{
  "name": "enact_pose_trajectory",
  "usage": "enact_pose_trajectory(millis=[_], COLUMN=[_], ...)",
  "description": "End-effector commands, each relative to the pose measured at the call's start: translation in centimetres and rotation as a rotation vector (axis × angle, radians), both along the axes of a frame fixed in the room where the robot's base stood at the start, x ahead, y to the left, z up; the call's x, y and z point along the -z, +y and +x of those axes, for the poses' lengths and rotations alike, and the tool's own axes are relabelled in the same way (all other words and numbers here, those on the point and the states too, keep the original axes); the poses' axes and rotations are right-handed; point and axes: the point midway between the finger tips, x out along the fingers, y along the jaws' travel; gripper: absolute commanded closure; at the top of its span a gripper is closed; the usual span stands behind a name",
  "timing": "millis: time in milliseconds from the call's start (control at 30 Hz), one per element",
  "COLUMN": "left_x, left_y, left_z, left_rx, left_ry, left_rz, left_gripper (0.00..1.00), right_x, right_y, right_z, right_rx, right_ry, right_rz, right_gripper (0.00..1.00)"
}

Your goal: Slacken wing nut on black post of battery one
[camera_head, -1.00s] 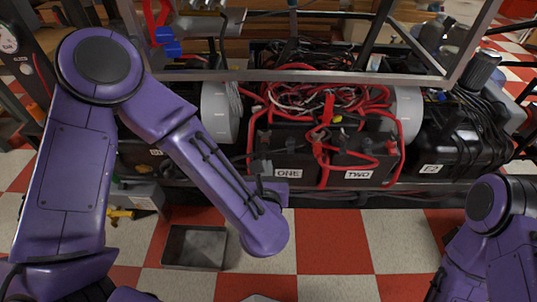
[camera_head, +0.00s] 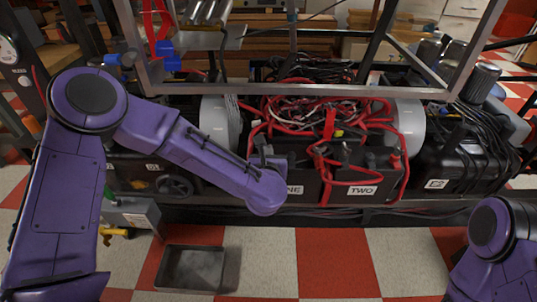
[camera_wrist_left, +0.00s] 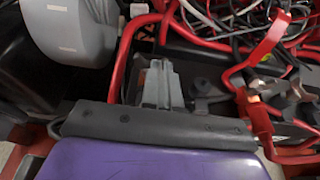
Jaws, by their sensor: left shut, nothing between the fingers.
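Battery one (camera_head: 294,190) is a black box whose white label is partly covered by my left arm. My left gripper (camera_head: 263,153) is over the left part of its top and looks shut and empty. In the left wrist view the grey fingers (camera_wrist_left: 163,84) are together, beside a dark fitting (camera_wrist_left: 204,88) on the battery top. I cannot make out the wing nut or the black post clearly; the gripper and arm cover that area. My right arm shows at the lower right of the head view, with its gripper out of view.
Battery two (camera_head: 362,190), with red cables, stands to the right. A tangle of red and white cables (camera_head: 320,112) lies behind. A metal frame bar (camera_head: 290,90) crosses above. A grey open tray (camera_head: 190,269) sits on the checkered floor in front.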

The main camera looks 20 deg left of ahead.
Motion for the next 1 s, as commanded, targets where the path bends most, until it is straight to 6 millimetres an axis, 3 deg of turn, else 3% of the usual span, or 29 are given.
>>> enact_pose_trajectory(millis=[1000], left_x=[0.01], left_y=[-0.38], left_z=[0.28], left_rx=[-0.140], left_ry=[-0.001], left_rz=[0.000], left_gripper=[1.00], right_x=[0.26], right_y=[0.01], right_z=[-0.01], right_rx=[0.000], right_ry=[0.000], right_rz=[0.000], right_gripper=[0.57])
